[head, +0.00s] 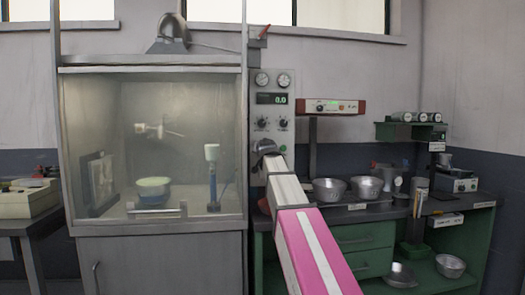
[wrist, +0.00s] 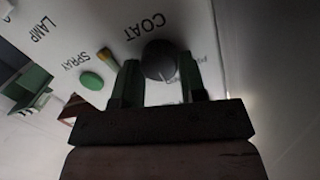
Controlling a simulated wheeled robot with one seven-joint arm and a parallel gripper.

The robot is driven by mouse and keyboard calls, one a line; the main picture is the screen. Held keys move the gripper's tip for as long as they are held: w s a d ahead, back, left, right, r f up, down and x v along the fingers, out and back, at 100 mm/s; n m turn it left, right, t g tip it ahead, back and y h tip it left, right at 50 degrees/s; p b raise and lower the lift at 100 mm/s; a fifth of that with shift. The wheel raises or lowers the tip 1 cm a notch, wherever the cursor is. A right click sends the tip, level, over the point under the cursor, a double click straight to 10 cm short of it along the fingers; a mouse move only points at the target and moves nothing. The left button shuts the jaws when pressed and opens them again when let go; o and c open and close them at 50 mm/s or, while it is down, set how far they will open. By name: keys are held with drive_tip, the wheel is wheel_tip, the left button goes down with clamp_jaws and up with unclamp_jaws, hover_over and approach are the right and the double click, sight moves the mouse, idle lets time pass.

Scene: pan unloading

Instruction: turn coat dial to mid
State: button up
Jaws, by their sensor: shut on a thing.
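The coat dial (wrist: 158,58) is a dark round knob on a white panel, below the upside-down word COAT in the wrist view. My gripper (wrist: 161,82) has one green finger on each side of the dial and is shut on it. A faint pale line shows near the dial's lower right edge; its setting is hard to read. In the head view my gripper (head: 264,148) is up against the lower part of the control panel (head: 257,82), and it hides the coat dial there.
The wrist view shows a green button (wrist: 91,80) by SPRAY and a small yellowish lever (wrist: 108,58). A glass-fronted cabinet (head: 150,228) stands left of the panel, holding a pan (head: 153,195). A green bench (head: 362,237) with metal bowls (head: 328,189) is at right.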

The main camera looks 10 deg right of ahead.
drive_tip(key=o, duration=0.9)
drive_tip(key=shift+o, duration=0.2)
drive_tip(key=shift+s, duration=0.1)
drive_tip(key=s+r, duration=0.1)
drive_tip(key=s, duration=0.9)
drive_tip(key=shift+s+a, duration=0.3)
drive_tip(key=shift+a, duration=0.05)
